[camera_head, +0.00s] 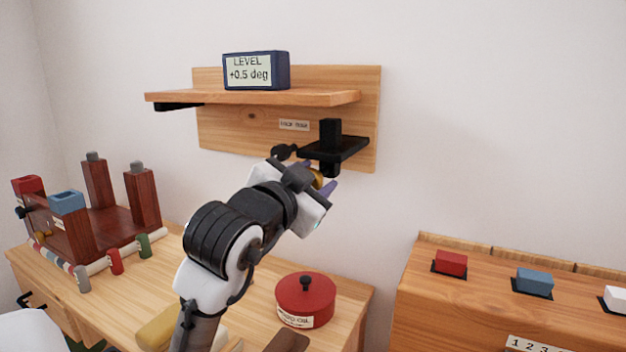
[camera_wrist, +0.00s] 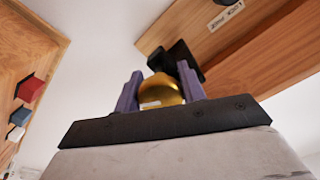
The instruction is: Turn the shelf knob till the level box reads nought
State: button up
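The level box (camera_head: 256,71) is dark blue and stands on the left part of the wooden wall shelf (camera_head: 300,97). Its screen reads "LEVEL +0.5 deg". The brass knob (camera_head: 318,179) is mostly hidden by my gripper in the head view, below the black bracket (camera_head: 345,150) under the shelf's right end. In the wrist view the round knob (camera_wrist: 163,88) sits between the two purple fingers, with a small pale mark on it. My gripper (camera_wrist: 160,90) is closed around the knob, one finger against each side.
Below left is a wooden bench (camera_head: 345,310) with a red lidded pot (camera_head: 305,298) and a dark red timber frame (camera_head: 110,222). At right a cabinet (camera_head: 430,305) bears red (camera_head: 451,262), blue (camera_head: 534,281) and white (camera_head: 615,298) blocks. The wall right of the shelf is clear.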

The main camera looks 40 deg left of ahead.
jog(key=o, duration=0.4)
jog(key=shift+r, duration=0.1)
